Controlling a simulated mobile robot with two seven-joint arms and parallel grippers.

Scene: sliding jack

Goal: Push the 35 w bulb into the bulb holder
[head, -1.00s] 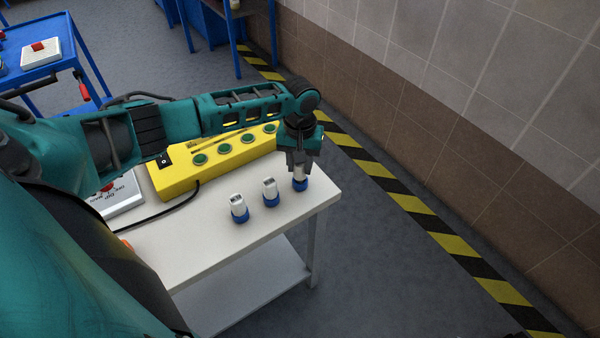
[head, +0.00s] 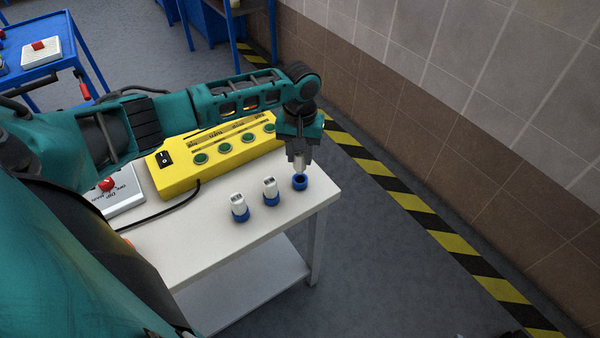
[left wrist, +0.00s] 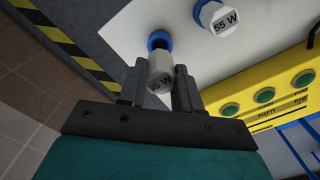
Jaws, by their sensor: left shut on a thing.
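My left gripper (head: 300,156) is shut on a white bulb (head: 300,167) and holds it upright just above a blue ring-shaped stand (head: 300,181) near the table's right corner. In the left wrist view the held bulb (left wrist: 160,80) sits between the two fingers; its label seems to read 35 W, partly hard to make out. The empty blue stand (left wrist: 157,38) shows just beyond it. A yellow box (head: 179,181) with several round green sockets (head: 225,150) lies behind on the table. My right gripper is not in view.
Two more white bulbs (head: 269,187) (head: 237,203) stand in blue stands to the left; one reads 55 W in the wrist view (left wrist: 222,22). A black cable (head: 175,209) runs from the yellow box. A white box with a red button (head: 124,194) lies left. The white table's (head: 240,252) front is clear.

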